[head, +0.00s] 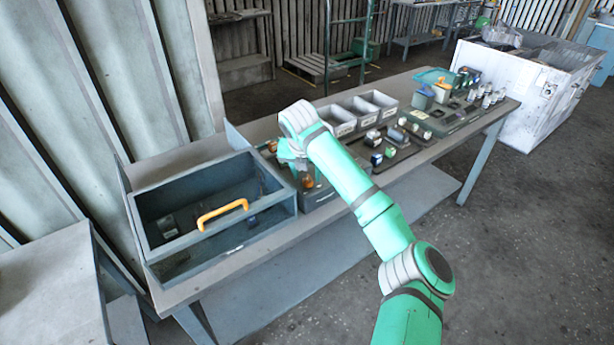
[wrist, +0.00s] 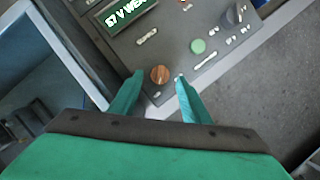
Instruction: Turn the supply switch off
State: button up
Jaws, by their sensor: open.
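A dark grey control panel (wrist: 175,30) fills the upper middle of the wrist view. It bears a lit display (wrist: 125,12), a round orange-brown knob (wrist: 160,74), a pale green button (wrist: 198,46) and a dark knob (wrist: 234,15).
A blue-grey box (head: 185,245) with a yellow handle (head: 222,213) stands left of the panel. Grey bins (head: 345,127) stand behind it. Small parts on dark trays (head: 395,152) lie to the right along the bench. A white cabinet (head: 540,95) stands beyond.

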jog(key=shift+x, duration=1.05)
jog(key=shift+w, duration=0.1)
jog(key=c, duration=1)
